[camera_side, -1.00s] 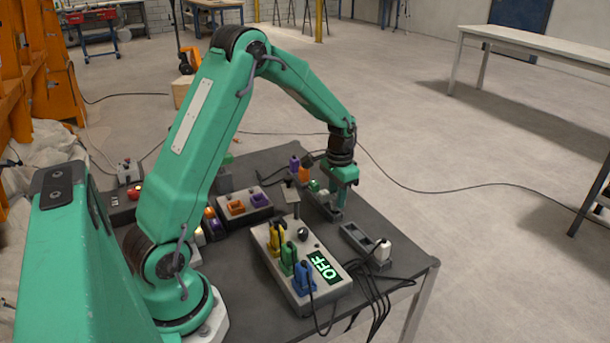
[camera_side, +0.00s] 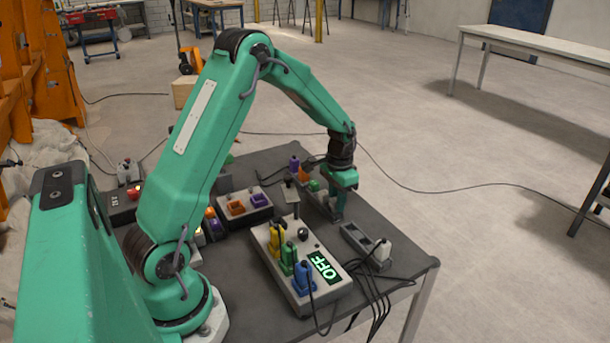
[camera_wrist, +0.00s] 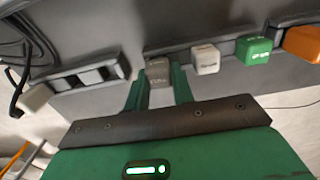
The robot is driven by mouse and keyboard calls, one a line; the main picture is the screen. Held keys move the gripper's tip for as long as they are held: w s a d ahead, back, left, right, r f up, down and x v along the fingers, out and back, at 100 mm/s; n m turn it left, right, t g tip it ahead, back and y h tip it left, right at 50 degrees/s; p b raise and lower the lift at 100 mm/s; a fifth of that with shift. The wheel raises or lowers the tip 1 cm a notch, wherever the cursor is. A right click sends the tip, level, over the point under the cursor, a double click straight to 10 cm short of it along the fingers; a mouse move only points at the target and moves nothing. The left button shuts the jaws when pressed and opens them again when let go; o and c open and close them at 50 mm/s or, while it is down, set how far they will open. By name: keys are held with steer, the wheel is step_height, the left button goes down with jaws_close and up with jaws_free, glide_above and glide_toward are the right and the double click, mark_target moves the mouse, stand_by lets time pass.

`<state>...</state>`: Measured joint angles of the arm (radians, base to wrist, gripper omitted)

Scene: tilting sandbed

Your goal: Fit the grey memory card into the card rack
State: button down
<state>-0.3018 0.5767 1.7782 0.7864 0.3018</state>
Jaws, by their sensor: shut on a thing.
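My gripper (camera_side: 339,212) is low over the far right part of the table, pointing down. In the wrist view its two green fingers (camera_wrist: 159,78) are shut on the grey memory card (camera_wrist: 158,70), which has small print on its top. The card rack (camera_wrist: 226,47) looks like the long grey holder beside it. A pale card (camera_wrist: 205,58), a green card (camera_wrist: 253,50) and an orange card (camera_wrist: 303,43) stand there in a row. The grey card is in line with them at the left end. I cannot tell how deep it sits. In the side view my gripper hides it.
A grey block with dark openings (camera_side: 356,236) and a white plug (camera_side: 381,250) with cables are near the right edge. A smaller box with orange and purple pieces (camera_side: 245,205) is left.

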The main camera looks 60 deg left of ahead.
steer(key=shift+f, duration=0.65)
stand_by(0.5)
steer(key=c, duration=0.6)
jaws_free()
steer(key=shift+c, duration=0.2)
steer(key=shift+r, duration=4.05)
